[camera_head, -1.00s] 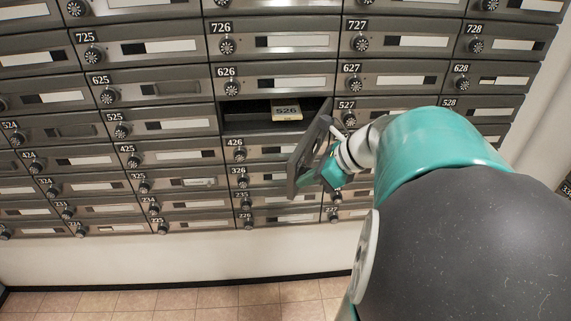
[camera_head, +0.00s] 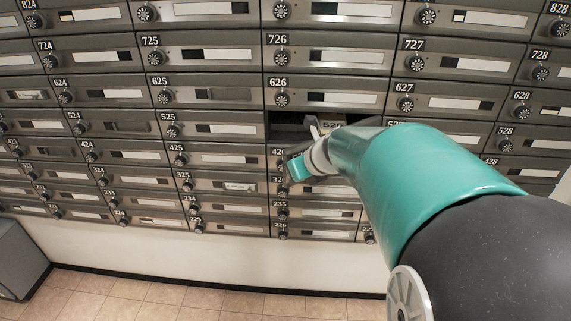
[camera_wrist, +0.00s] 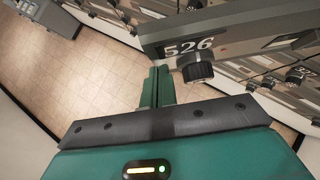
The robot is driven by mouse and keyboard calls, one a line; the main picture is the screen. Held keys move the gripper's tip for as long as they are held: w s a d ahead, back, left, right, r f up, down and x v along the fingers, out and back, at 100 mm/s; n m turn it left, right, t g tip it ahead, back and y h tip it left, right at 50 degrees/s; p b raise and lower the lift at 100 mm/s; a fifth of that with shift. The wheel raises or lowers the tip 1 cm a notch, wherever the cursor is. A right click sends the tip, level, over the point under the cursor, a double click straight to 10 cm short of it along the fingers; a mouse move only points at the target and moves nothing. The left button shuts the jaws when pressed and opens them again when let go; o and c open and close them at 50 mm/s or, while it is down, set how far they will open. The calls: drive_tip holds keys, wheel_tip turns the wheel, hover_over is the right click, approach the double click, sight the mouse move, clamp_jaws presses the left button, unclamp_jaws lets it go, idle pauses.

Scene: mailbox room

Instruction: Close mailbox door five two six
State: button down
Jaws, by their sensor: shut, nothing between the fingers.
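The door of mailbox 526 (camera_wrist: 225,40) shows large in the wrist view, with its white number and a dark round knob (camera_wrist: 195,68). In the head view my arm and gripper hide most of this door. The open compartment of 526 (camera_head: 288,125) is a dark slot below door 626, with a number tag (camera_head: 331,125) inside, partly covered by my arm. My gripper (camera_head: 294,168) is in front of and below this slot. In the wrist view its fingers (camera_wrist: 157,86) are shut and empty, just beside the door's knob end. I cannot tell whether they touch the door.
Closed mailbox doors surround the slot, including 626 (camera_head: 325,95) above and 525 (camera_head: 213,130) to the left. Their knobs stick out. A grey box (camera_head: 18,258) stands on the floor at the left. The tiled floor (camera_head: 140,295) before the wall is clear.

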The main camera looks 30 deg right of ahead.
drive_tip(key=w+d, duration=0.2)
drive_tip(key=w, duration=1.7)
drive_tip(key=shift+w+m+h, duration=0.3)
drive_tip(key=shift+w+m, duration=0.05)
drive_tip(key=shift+m, duration=0.05)
drive_tip(key=shift+s, duration=0.2)
